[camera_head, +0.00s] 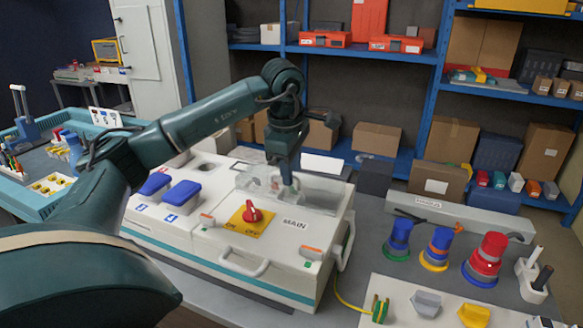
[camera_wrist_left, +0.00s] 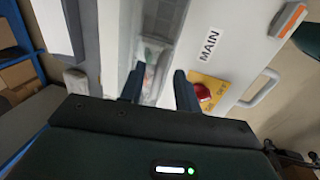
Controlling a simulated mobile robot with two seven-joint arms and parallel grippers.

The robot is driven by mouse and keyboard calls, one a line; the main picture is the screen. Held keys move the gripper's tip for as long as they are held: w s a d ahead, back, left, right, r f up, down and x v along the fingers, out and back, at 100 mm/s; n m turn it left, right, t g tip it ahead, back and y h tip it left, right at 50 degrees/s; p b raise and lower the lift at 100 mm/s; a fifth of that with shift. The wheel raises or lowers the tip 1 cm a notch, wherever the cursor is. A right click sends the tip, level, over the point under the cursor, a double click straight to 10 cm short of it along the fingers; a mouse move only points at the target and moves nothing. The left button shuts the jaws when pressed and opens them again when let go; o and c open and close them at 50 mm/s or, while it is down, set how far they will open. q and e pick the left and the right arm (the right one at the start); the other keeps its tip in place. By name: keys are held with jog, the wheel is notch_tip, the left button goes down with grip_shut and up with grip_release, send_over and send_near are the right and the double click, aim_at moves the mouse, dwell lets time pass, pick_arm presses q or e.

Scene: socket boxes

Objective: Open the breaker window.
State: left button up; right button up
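The white socket box (camera_head: 250,269) carries a clear breaker window (camera_head: 322,198) at its back right, behind the MAIN label (camera_head: 294,223) and the red rotary switch (camera_head: 252,214). My left gripper (camera_head: 289,188) points down at the window from above and partly hides it. In the left wrist view, my left gripper (camera_wrist_left: 159,84) has its two fingers apart, with part of the clear window (camera_wrist_left: 157,48) showing between and beyond them. I cannot tell whether a finger touches the window. The window's lid looks closed, though glare blurs its edges. My right gripper is not in view.
Two blue-lidded sockets (camera_head: 181,194) sit on the box's left, and a front handle (camera_head: 245,263) sticks out. Coloured plugs (camera_head: 437,249) stand on the grey table at right. Blue shelves (camera_head: 432,100) with cardboard boxes stand behind. A teal tray (camera_head: 105,118) lies at left.

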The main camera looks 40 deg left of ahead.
pick_arm(q)
jog(key=shift+f, duration=0.1)
jog(key=shift+c, duration=0.5)
grip_shut()
